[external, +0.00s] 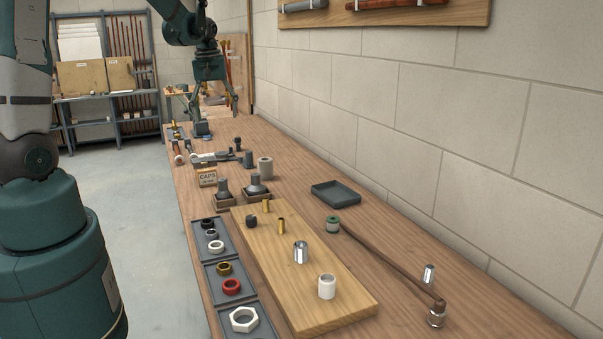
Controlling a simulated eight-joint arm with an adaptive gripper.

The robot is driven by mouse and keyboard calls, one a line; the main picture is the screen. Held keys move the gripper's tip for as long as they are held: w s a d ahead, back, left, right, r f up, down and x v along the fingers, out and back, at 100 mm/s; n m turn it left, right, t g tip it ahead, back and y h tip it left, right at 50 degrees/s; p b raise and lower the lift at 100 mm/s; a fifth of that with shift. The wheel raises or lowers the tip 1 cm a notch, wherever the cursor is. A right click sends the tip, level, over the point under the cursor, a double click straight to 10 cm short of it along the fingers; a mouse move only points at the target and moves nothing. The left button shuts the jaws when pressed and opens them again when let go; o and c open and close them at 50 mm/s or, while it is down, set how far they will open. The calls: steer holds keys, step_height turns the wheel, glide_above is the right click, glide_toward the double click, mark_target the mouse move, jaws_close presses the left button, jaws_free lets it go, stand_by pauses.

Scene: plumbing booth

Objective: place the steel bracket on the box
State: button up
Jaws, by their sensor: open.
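My gripper (213,110) hangs over the far end of the wooden workbench, its fingers spread apart with nothing visible between them. I cannot pick out the steel bracket with certainty; small items at the far end, near and behind my gripper, are too small to tell apart. A small brown box labelled CAPS (207,179) stands at the bench's left edge, nearer the camera than my gripper. I cannot tell whether it is the task's box.
A blue-grey fixture (201,131) stands below my gripper. Grey tools (212,157) lie nearer. A wooden board (325,283) carries several fittings, beside grey trays of rings (223,270). An empty dark tray (336,194) and a long pipe (385,257) lie to the right, near the block wall.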

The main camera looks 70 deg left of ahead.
steer(key=w+d+r+m+t, duration=0.1)
steer(key=d+r+m, duration=0.3)
steer(key=d, duration=0.8)
steer(key=d+r+m+t, duration=0.25)
steer(key=d+r, duration=0.25)
steer(key=d, duration=0.7)
steer(key=s+d+r+m+t, duration=0.1)
steer(key=s+d+m, duration=0.3)
steer(key=d, duration=0.7)
steer(key=s+d+r+m+t, duration=0.1)
steer(key=s+d+m, duration=0.3)
steer(key=d, duration=0.7)
steer(key=shift+s+d+t+h, duration=0.15)
steer(key=shift+s+t+h, duration=0.3)
steer(key=shift+s, duration=0.55)
steer(key=shift+f+m, duration=0.1)
steer(key=shift+m, duration=0.15)
